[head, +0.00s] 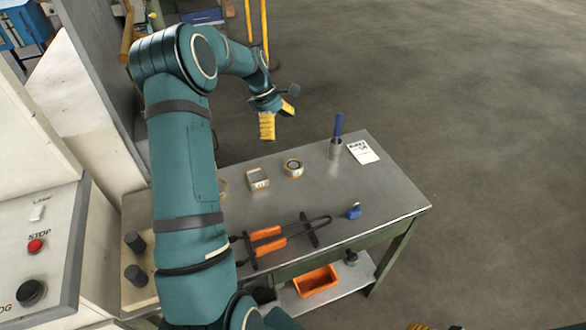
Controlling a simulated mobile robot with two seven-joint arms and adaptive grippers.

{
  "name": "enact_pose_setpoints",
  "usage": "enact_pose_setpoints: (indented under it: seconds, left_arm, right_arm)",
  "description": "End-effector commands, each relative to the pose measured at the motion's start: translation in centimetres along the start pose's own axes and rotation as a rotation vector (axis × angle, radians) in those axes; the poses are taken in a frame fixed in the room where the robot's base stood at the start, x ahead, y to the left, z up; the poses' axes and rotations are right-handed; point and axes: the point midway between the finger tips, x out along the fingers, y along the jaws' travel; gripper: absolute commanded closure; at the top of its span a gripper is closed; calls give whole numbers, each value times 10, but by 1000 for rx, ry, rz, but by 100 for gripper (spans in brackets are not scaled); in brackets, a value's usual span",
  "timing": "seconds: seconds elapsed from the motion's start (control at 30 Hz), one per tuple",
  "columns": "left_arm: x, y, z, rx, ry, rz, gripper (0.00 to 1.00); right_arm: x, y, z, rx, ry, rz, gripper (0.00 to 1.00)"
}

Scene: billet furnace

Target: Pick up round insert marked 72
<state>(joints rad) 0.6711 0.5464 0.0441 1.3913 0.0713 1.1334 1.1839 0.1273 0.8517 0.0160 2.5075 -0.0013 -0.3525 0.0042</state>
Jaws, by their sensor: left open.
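A round insert (293,168) with a pale face lies on the grey metal table (335,203), towards its far side. A square insert (257,179) lies just left of it. A third insert (223,187) is mostly hidden behind my left arm, so its shape is unclear. The markings are too small to read, so I cannot tell which is 72. My left gripper (277,116), with yellow fingers, is open and empty above the table's far edge, beyond the inserts and apart from them. My right gripper is not in view.
A blue-handled tool stands in a holder (336,148) near a white card (363,152). An orange bin (316,281) sits on the lower shelf. A control panel (45,240) stands left.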

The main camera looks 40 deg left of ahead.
Motion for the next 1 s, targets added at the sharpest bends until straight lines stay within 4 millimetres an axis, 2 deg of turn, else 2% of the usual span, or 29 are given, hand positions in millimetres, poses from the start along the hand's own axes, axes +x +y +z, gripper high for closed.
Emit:
enact_pose_setpoints:
  seconds: [0.17, 0.5, 0.87, 1.0]
  left_arm:
    - [16, 0, -2, 1, -1, -1, 0]
    - [76, 0, -2, 2, -1, -2, 0]
    - [99, -2, -5, 1, -1, 0, 0]
    - [118, -5, -11, 0, -1, -2, 0]
  right_arm:
    - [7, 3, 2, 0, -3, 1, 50]
    - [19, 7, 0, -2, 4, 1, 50]
    - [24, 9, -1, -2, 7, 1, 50]
    - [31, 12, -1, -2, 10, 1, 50]
